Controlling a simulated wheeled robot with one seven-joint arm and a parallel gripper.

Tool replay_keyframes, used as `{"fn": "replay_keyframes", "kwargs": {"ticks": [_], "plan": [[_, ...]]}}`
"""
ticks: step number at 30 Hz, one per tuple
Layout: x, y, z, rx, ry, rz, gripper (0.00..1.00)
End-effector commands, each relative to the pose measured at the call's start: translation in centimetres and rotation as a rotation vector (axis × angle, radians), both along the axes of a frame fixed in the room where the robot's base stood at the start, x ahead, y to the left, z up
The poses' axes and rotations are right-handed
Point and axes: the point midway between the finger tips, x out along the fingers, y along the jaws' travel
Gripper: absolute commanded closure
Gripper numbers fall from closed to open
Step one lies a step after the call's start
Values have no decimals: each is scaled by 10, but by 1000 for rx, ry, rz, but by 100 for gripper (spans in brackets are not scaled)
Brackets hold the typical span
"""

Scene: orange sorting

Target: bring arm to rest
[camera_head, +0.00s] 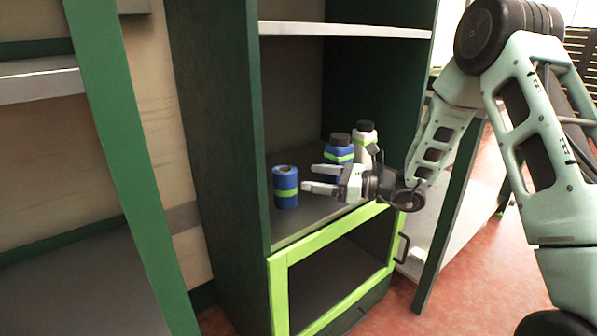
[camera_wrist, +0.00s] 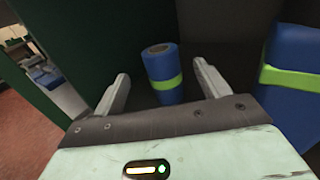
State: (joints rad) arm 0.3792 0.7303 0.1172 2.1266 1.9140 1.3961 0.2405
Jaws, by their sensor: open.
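My gripper (camera_head: 322,187) is open and reaches into the middle shelf of a dark green cabinet, its fingers pointing left. A blue roll (camera_head: 285,187) with a green band stands upright on the shelf, a little beyond the fingertips and apart from them. In the wrist view my gripper (camera_wrist: 160,84) has its two fingers spread, and the blue roll (camera_wrist: 162,72) shows between and beyond them. Nothing is held. My arm comes in from the right.
A blue bottle (camera_head: 338,150) and a white bottle (camera_head: 364,140), both dark-capped with green bands, stand behind my gripper. The blue one (camera_wrist: 292,75) is close to the right finger in the wrist view. A shelf board (camera_head: 345,30) is above; a light-green framed door (camera_head: 335,262) is below.

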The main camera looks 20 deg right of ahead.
Motion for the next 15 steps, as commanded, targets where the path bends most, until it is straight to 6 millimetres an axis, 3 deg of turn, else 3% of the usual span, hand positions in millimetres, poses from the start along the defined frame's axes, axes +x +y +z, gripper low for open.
{"fn": "replay_keyframes", "kwargs": {"ticks": [5, 15], "plan": [[-8, -11, 0, 0, 1, -1, 25], [-10, -12, -1, 1, 1, 0, 25]]}}
